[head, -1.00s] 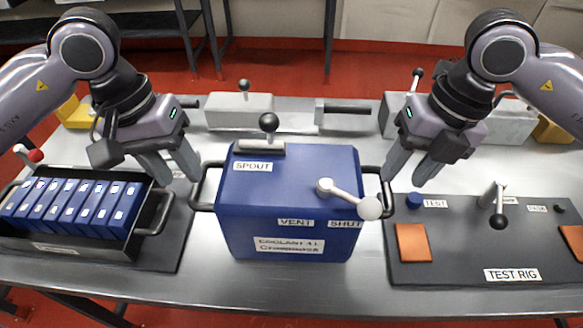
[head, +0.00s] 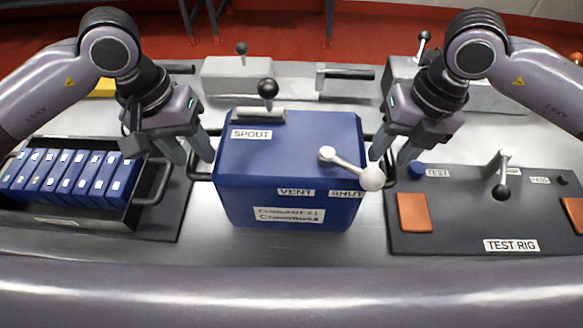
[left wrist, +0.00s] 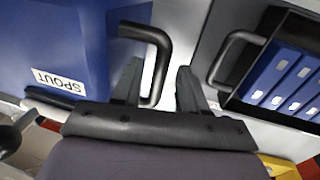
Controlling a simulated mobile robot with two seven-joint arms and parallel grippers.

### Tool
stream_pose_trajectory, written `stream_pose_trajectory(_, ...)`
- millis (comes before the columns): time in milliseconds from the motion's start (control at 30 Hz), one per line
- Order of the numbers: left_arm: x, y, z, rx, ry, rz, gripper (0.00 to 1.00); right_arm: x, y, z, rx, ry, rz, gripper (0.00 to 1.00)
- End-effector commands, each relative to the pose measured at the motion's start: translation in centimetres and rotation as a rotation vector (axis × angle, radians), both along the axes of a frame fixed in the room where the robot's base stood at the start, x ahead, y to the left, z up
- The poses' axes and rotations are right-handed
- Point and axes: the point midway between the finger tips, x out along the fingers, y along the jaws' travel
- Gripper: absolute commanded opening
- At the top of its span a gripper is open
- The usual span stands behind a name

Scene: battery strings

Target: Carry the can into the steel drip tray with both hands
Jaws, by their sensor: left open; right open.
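The blue can (head: 290,175) stands upright on the steel table in the head view. It has a SPOUT label, a black-knobbed lever on top, a grey vent lever and a bar handle at each side. My left gripper (head: 189,158) is open at the left handle (head: 200,177). In the left wrist view, that handle (left wrist: 161,50) lies between the two open fingers (left wrist: 157,88), with no grip on it. My right gripper (head: 390,163) is open at the right handle, which its fingers partly hide. I cannot make out the steel drip tray for certain.
A black crate of blue batteries (head: 75,215) stands close left of the can. The TEST RIG board (head: 455,228), with levers and orange pads, lies close right. Grey blocks (head: 237,77) with handles stand along the back of the table.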

Motion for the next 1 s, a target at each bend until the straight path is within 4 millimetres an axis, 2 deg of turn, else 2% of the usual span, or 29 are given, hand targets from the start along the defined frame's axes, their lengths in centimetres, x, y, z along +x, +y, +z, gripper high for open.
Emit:
stream_pose_trajectory(200,0.0,-0.4,-1.6,-0.001,0.001,-0.001,0.42,0.0,0.3,-1.6,0.000,0.000,0.000,0.43)
stream_pose_trajectory(467,0.0,-0.4,-1.7,-0.001,0.000,-0.001,0.42,0.0,0.3,-1.7,0.000,-0.001,0.000,0.43)
stream_pose_trajectory(500,0.0,-0.4,-1.7,-0.001,0.000,-0.001,0.39,0.0,0.3,-1.7,0.000,-0.001,0.000,0.40)
stream_pose_trajectory(567,0.0,-0.4,-1.7,0.000,0.000,-0.001,0.19,0.0,0.3,-1.7,0.000,-0.001,0.000,0.20)
stream_pose_trajectory(600,0.0,-0.4,-1.7,0.000,0.000,-0.001,0.06,0.0,0.3,-1.7,0.000,-0.001,0.000,0.07)
stream_pose_trajectory(633,0.0,-0.4,-1.7,0.000,0.000,-0.001,0.00,0.0,0.3,-1.7,0.000,-0.001,0.000,0.00)
stream_pose_trajectory(1000,0.0,-0.3,-1.6,0.000,0.000,-0.001,0.00,0.0,0.3,-1.7,-0.001,0.000,-0.001,0.00)
